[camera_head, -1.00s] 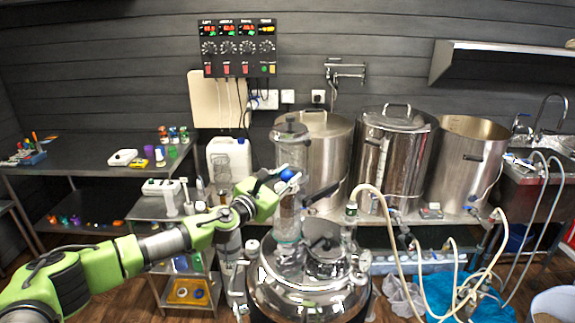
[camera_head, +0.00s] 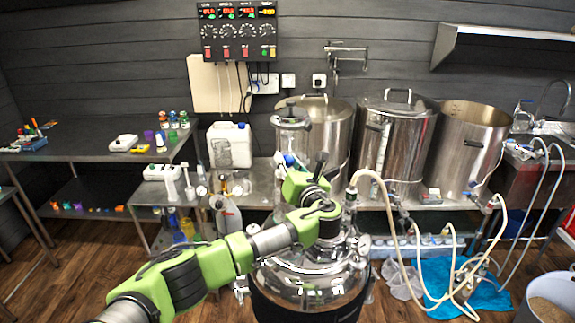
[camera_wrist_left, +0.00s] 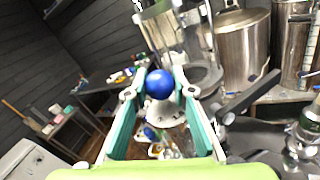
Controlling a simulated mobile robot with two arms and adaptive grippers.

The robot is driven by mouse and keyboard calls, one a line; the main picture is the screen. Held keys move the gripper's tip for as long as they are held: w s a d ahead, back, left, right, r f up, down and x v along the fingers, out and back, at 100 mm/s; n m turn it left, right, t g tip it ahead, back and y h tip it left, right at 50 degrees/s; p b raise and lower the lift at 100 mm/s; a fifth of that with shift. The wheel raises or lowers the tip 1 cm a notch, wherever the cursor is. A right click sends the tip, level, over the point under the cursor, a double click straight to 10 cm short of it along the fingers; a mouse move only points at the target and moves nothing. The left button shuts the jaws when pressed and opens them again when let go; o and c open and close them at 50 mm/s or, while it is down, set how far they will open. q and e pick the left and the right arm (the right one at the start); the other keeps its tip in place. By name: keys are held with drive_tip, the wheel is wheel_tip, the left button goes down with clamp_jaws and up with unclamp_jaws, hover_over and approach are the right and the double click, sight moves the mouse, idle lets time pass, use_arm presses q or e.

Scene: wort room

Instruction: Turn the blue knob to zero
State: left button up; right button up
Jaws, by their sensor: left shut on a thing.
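The blue knob is a round ball (camera_wrist_left: 159,84) in the left wrist view, between the two fingers of my left gripper (camera_wrist_left: 160,92). In the head view a small piece of the blue knob (camera_head: 289,159) shows beside a clear glass column. My left gripper (camera_head: 292,168) reaches up to it there and is shut on it. The gripper hides most of the knob and its mount in the head view. My right gripper is not in view.
The shiny steel still pot (camera_head: 310,292) stands below the arm. Several steel kettles stand behind on the right, one a lidded kettle (camera_head: 397,140). A steel side table (camera_head: 80,145) is at left. A pale hose (camera_head: 385,195) hangs at right.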

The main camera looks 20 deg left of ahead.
use_arm(q)
drive_tip(key=shift+n+g+y+b, duration=1)
drive_tip(key=shift+n+g+y, duration=0.1)
drive_tip(key=shift+g+y, duration=0.15)
drive_tip(key=shift+r+n+g+y+b, duration=0.1)
drive_tip(key=shift+n+g+y+b, duration=0.2)
drive_tip(key=shift+n+y, duration=0.1)
drive_tip(key=shift+r, duration=0.1)
drive_tip(key=o, duration=1.1)
